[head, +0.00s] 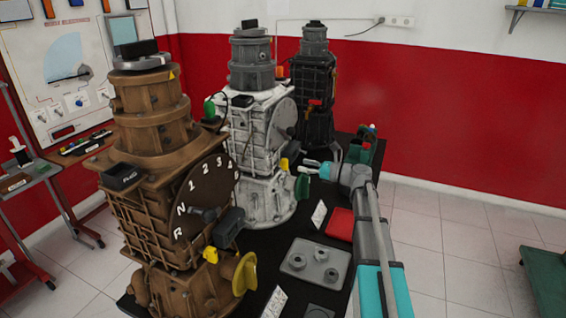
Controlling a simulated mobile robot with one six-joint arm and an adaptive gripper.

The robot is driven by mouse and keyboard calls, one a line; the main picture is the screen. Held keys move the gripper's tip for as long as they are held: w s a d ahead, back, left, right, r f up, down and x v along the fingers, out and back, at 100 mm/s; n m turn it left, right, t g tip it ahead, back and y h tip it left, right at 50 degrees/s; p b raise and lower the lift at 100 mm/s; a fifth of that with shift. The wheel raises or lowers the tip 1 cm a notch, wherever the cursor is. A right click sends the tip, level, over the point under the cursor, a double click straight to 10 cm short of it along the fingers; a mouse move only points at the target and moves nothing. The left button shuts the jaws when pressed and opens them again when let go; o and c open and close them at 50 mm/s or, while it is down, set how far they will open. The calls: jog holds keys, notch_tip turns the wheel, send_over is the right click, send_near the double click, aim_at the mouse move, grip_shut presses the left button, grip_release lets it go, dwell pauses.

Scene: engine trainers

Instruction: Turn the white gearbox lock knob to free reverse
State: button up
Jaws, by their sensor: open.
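The white gearbox (256,140) stands upright in the middle of the bench, between a brown one and a black one. A small yellow knob (284,164) shows low on its right side, above a green disc (302,186). It looks like the lock knob, but is too small to tell which way it is turned. My gripper (307,169) reaches in from the right, pointing left at the knob's height. It is open and empty. It appears a little apart from the knob; exact depth cannot be told.
The brown gearbox (150,200) with its gear dial and lever stands in front at left. The black gearbox (314,85) stands behind.

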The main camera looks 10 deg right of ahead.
aim_at(285, 159)
jog(key=x, duration=0.7)
jog(key=shift+w+a, duration=0.2)
jog(key=shift+a, duration=0.1)
jog(key=shift+c, duration=0.2)
